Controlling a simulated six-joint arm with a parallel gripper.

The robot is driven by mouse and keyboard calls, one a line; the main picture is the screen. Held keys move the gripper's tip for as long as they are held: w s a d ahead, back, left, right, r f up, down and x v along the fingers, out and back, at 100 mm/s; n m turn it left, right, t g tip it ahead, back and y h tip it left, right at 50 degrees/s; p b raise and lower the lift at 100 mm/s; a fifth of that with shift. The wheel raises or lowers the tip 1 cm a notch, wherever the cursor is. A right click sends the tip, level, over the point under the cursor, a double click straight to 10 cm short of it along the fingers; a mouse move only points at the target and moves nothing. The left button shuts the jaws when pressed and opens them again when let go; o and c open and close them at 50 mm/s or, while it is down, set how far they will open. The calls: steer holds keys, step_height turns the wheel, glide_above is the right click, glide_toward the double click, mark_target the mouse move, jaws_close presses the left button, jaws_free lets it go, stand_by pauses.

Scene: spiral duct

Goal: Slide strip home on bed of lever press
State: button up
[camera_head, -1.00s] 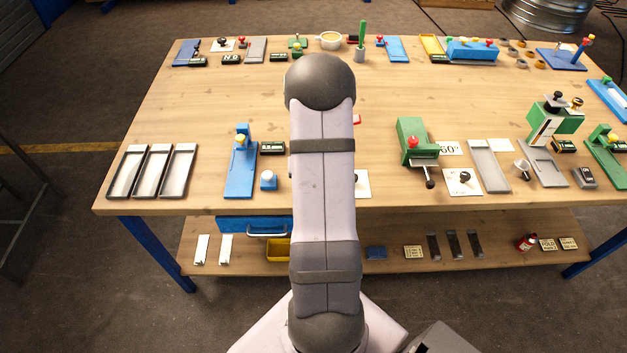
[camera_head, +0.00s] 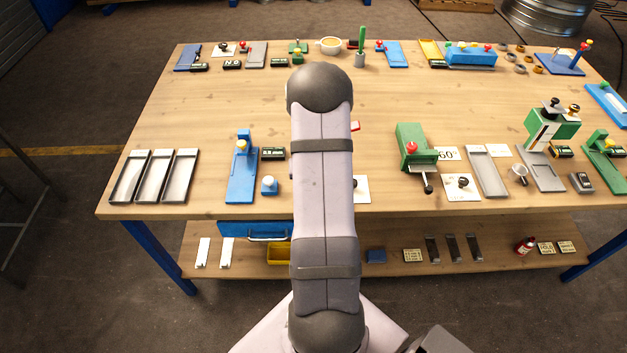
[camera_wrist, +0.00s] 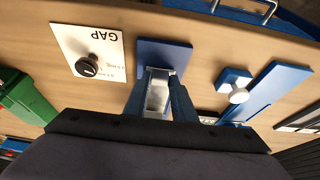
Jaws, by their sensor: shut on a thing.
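In the wrist view my gripper (camera_wrist: 158,84) points at the table with its two blue fingers around a bright silvery piece, likely the strip (camera_wrist: 157,98). The fingers are shut on it, and its far end meets or overlaps a flat blue plate (camera_wrist: 165,54). I cannot tell whether the strip touches the plate or is above it. The plate may be the bed of the lever press; no lever shows on it in this view. In the head view my arm hides the gripper, the strip and the plate. A small red piece (camera_head: 355,126) shows beside my arm.
A white "GAP" card with a black knob (camera_wrist: 88,65) lies left of the plate in the wrist view. A blue fixture with a white knob (camera_wrist: 238,94) is on the right. In the head view, a green press (camera_head: 412,145) stands right of my arm. Grey trays (camera_head: 130,177) lie left.

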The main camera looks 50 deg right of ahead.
steer(key=shift+w+d+f+p, duration=0.1)
steer(key=shift+w+d+p, duration=0.1)
steer(key=shift+w+p, duration=0.1)
steer(key=o, duration=1.6)
steer(key=shift+o, duration=0.2)
steer(key=shift+r+p, duration=3.45)
steer(key=shift+r, duration=0.05)
